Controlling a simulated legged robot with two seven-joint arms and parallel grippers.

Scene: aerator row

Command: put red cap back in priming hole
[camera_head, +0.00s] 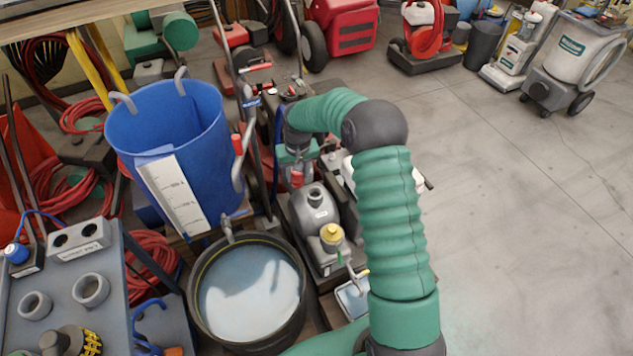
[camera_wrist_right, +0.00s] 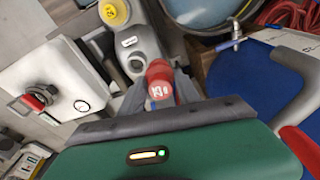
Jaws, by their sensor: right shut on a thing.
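My right gripper (camera_head: 297,178) is shut on the red cap (camera_wrist_right: 160,82), which shows between its fingertips (camera_wrist_right: 157,98) in the wrist view. The red cap also shows as a small red spot in the head view (camera_head: 297,179). The grey pump housing (camera_head: 310,222) stands below and in front of the gripper. Its round priming hole (camera_head: 314,194) is open on top; it also shows in the wrist view (camera_wrist_right: 137,65), just up and left of the cap. The cap looks apart from the hole, but its height above it is hard to judge. My left gripper is not in view.
A yellow cap (camera_head: 332,235) sits on the pump's front. A blue bucket (camera_head: 190,115) and a black tub of water (camera_head: 295,325) stand left of the pump. A white box with a gauge (camera_wrist_right: 60,80) is beside it. Open floor (camera_head: 530,220) lies right.

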